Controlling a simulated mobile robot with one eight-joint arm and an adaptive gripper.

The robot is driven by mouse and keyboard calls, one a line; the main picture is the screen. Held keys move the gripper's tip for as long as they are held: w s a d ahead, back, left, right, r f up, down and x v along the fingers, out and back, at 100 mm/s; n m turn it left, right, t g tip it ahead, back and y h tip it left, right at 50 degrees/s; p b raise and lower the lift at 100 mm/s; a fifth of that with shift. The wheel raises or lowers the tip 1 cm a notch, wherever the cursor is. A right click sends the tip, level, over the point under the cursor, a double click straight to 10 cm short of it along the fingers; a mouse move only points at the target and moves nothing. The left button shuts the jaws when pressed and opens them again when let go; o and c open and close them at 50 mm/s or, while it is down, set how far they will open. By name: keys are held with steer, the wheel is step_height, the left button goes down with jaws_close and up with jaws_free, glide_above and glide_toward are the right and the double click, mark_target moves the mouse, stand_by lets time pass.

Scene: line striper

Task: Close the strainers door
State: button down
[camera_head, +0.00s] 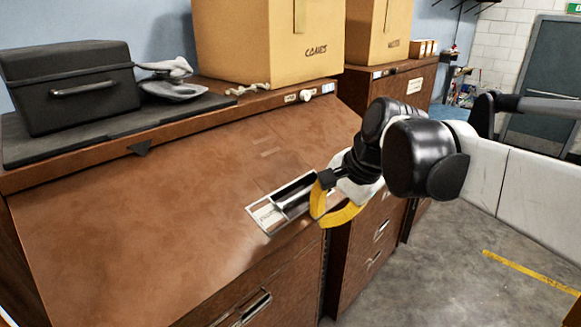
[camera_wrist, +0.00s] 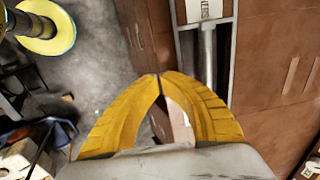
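A large brown slanted door (camera_head: 150,210) fills the cabinet front in the head view. Its recessed metal handle plate (camera_head: 265,217) has a bar and a label too small to read, so I cannot confirm it says strainers. My gripper (camera_head: 322,216) is at the right end of this plate, with its yellow fingers pointing down. In the wrist view, the fingertips of my gripper (camera_wrist: 160,75) meet with nothing between them. The handle bar (camera_wrist: 208,52) lies just right of the fingertips. I cannot tell whether the fingers touch the door.
A black case (camera_head: 75,85) and a cardboard box (camera_head: 265,40) stand on the cabinet top. A second brown cabinet (camera_head: 350,265) with drawer handles stands to the right. Grey floor (camera_head: 450,270) is clear there. A drawer handle (camera_head: 250,305) lies below the door.

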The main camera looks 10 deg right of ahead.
steer(key=w+a+f+t+y+b, duration=0.2)
steer(key=w+a+f+b, duration=0.15)
steer(key=f+b, duration=0.3)
steer(key=w+a+f+t+y+b, duration=0.1)
steer(key=w+a+f+t+b, duration=0.1)
steer(key=w+f+b, duration=0.35)
steer(key=w+a+f+t+y+b, duration=0.2)
steer(key=w+a+f+t+b, duration=0.2)
steer(key=w+a+f+b, duration=0.3)
steer(key=shift+w+a+y+b, duration=0.4)
steer(key=shift+w+a+b, duration=0.2)
steer(key=shift+w+b, duration=0.95)
steer(key=shift+s+r, duration=0.1)
steer(key=shift+s, duration=0.2)
